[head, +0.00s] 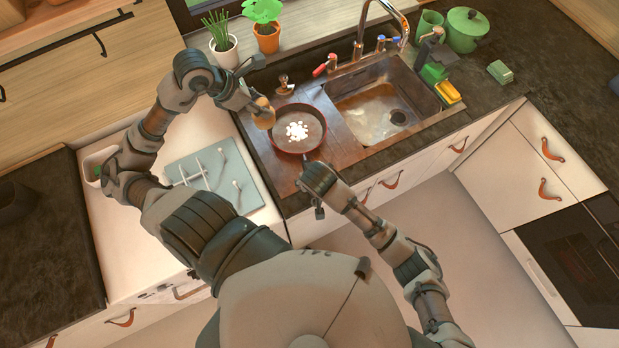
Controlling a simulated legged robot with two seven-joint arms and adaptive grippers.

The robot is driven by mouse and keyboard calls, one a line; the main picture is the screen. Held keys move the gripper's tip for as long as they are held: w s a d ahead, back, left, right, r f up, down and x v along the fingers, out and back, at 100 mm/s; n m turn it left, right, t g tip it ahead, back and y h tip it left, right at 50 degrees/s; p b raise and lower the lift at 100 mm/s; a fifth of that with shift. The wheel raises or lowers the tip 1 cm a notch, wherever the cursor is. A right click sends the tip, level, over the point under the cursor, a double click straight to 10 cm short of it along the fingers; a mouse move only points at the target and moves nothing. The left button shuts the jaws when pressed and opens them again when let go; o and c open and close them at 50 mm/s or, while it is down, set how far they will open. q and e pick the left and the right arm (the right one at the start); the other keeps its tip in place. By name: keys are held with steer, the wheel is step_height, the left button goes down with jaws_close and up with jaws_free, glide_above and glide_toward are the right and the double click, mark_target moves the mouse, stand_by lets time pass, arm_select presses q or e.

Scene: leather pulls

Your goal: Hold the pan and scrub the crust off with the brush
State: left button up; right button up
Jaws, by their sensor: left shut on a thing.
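My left gripper (258,103) is shut on a tan, brush-like thing, which I take as the brush (264,116), at the pan's left edge. The brush's underside is hidden. My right gripper (307,161) is at the pan's near edge, where the handle would be. The handle is hidden, and I cannot tell whether the fingers grip it.
A small wooden-knobbed item (284,86) stands behind the pan. The metal sink (375,110) and faucet (402,27) are to the right. Potted plants (266,38) stand on the sill. A blue-grey rack (212,173) lies on the left counter.

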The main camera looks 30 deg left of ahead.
arm_select(q)
steer(key=shift+d+r, duration=0.1)
steer(key=shift+d, duration=0.2)
arm_select(e)
steer(key=shift+d, duration=0.25)
steer(key=shift+c, duration=0.2)
jaws_close()
arm_select(q)
steer(key=shift+a, duration=0.1)
arm_select(e)
steer(key=c, duration=0.6)
jaws_free()
steer(key=shift+a, duration=0.1)
steer(key=shift+c, duration=0.2)
jaws_close()
